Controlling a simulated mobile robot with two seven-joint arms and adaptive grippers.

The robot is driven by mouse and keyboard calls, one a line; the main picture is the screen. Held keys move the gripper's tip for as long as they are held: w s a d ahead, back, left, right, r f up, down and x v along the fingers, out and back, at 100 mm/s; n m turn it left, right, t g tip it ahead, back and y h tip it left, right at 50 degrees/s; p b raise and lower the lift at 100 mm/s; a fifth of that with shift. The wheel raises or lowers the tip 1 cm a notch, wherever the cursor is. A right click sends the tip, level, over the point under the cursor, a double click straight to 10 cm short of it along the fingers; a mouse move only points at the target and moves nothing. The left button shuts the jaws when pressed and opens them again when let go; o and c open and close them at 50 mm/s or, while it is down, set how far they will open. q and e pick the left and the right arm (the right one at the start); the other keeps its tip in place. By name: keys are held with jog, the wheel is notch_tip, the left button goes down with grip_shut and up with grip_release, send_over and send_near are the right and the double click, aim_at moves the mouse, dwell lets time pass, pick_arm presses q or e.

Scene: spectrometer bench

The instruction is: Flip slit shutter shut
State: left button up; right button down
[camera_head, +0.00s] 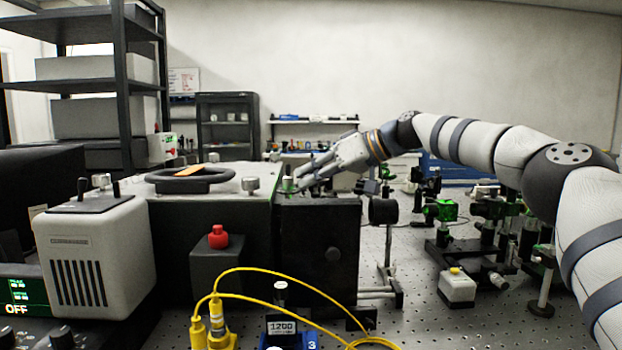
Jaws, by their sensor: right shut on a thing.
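The spectrometer is a dark box (235,240) with a black entrance block (318,245) at its right end. A small pale and green piece (288,184), which looks like the slit shutter's lever, stands on top near the join of box and block. My right gripper (303,177) reaches in from the right, just above the block, with its fingers closed at this piece. The fingers hide part of it, and I cannot make out the shutter's exact angle. My left gripper is not in view.
A handwheel (190,179) and a silver knob (250,184) sit on top of the box. A red button (218,237) and yellow cables (290,298) are in front. Optics mounts, including a green one (441,210), stand on the perforated bench at the right. A grey vented unit (98,262) stands left.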

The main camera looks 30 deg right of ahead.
jog(key=shift+f, duration=0.1)
dwell(0.4)
jog(key=c, duration=2)
grip_release()
jog(key=shift+o, duration=0.2)
jog(key=v, duration=1.2)
jog(key=shift+w, duration=0.1)
